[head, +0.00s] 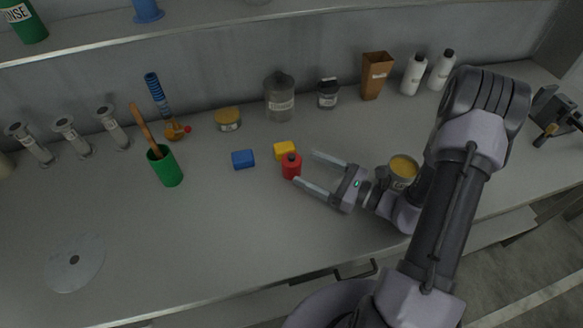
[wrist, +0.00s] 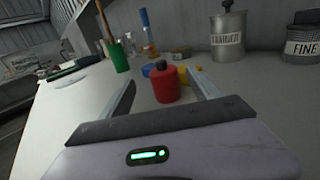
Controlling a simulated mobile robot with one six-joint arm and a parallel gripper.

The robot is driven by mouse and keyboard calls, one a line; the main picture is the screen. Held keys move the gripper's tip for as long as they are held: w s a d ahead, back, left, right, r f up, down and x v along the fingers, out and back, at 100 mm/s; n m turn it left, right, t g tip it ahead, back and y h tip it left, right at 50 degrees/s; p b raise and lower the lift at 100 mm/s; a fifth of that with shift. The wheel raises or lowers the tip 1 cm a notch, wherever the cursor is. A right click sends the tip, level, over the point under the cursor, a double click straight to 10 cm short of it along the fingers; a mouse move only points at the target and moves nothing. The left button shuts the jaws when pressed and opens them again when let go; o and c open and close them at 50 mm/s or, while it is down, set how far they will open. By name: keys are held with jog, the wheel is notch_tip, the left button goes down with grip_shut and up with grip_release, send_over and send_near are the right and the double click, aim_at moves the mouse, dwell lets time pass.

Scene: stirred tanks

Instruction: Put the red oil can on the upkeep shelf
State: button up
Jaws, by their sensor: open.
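The red oil can (head: 291,167) stands upright on the grey bench, a small red body with a dark cap. In the wrist view the red can (wrist: 165,87) is between the two fingers, toward their tips. My gripper (head: 305,169) is open and lies low over the bench to the right of the can, its fingers pointing left. The fingers (wrist: 163,88) do not visibly grip the can. A shelf (head: 180,32) runs along the wall above the bench; I cannot tell whether it is the upkeep shelf.
A yellow block (head: 284,150) sits right behind the can, and a blue block (head: 243,159) is to its left. A green cup (head: 165,167) holds a brush. Jars and bottles line the wall. A tin (head: 402,172) stands close to my arm. The front left bench is mostly clear around a flat disc (head: 75,275).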

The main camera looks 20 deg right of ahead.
aim_at(283, 157)
jog(key=x, duration=0.4)
jog(key=shift+b, duration=0.35)
jog(key=b+x, duration=0.2)
jog(key=x, duration=0.3)
jog(key=shift+w+f, duration=0.15)
jog(key=shift+w, duration=0.15)
jog(key=shift+d, duration=0.1)
grip_shut()
